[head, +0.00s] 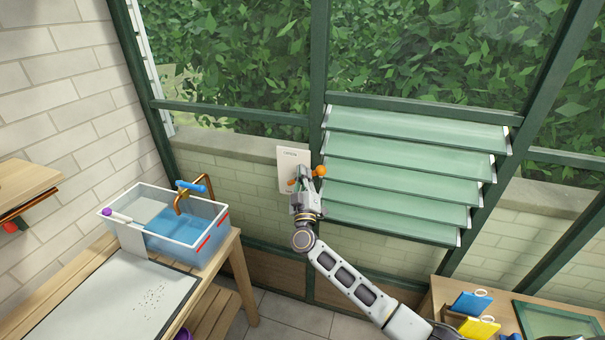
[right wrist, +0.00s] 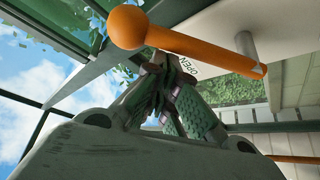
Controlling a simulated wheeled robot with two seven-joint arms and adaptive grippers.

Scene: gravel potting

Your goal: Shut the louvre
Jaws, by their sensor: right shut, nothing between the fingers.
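The louvre (head: 410,180) is a stack of several pale green glass slats in the green window frame. The slats are tilted outward with gaps between them, so it stands open. A white plate (head: 291,158) is left of it and carries an orange lever with a ball end (head: 320,171). My right gripper (head: 303,174) is in front of the plate, shut and empty, close beside the lever. In the right wrist view the lever (right wrist: 195,48) crosses just beyond the shut fingers (right wrist: 165,85), with the word OPEN on the plate behind. Whether they touch is unclear. My left gripper is out of view.
A clear tub (head: 170,228) with water and a brass tap-like piece with a blue handle stands on the left bench (head: 228,250). A white tray (head: 110,300) lies before it. Blue and yellow scoops (head: 478,325) are on the right bench. The middle floor is clear.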

